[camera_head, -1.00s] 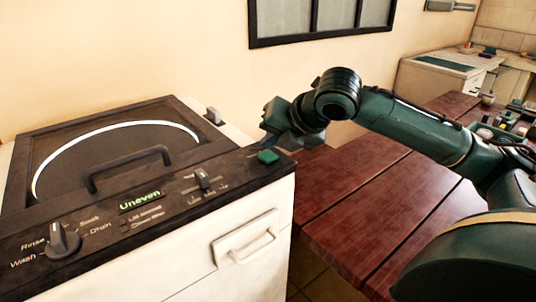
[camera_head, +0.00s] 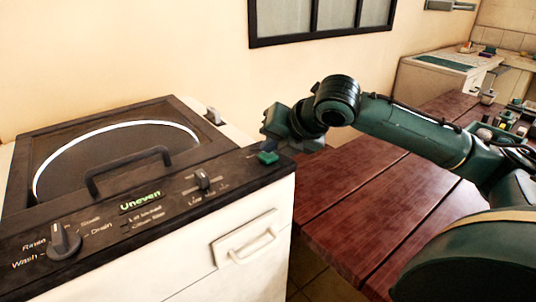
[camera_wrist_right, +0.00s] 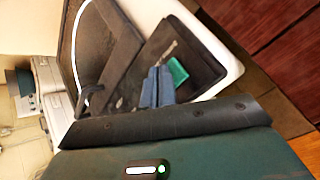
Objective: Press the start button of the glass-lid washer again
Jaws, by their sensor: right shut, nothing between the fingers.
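The glass-lid washer (camera_head: 235,255) stands at the left with its lid (camera_head: 110,150) down and a black handle across its front. Its dark panel has a display reading "Uneven" (camera_head: 140,200). The green start button (camera_head: 267,158) sits at the panel's right end; it also shows in the right wrist view (camera_wrist_right: 178,71). My right gripper (camera_head: 296,144) is just behind and right of the button in the head view. In the wrist view its shut, empty fingertips (camera_wrist_right: 158,72) are close beside the button; I cannot tell whether they touch it. My left gripper is out of view.
The panel also has a wash dial (camera_head: 64,240) and a small slider knob (camera_head: 203,180). A red-brown wooden table (camera_head: 350,200) adjoins the washer on the right, under my right arm. A window (camera_head: 320,20) is on the wall behind.

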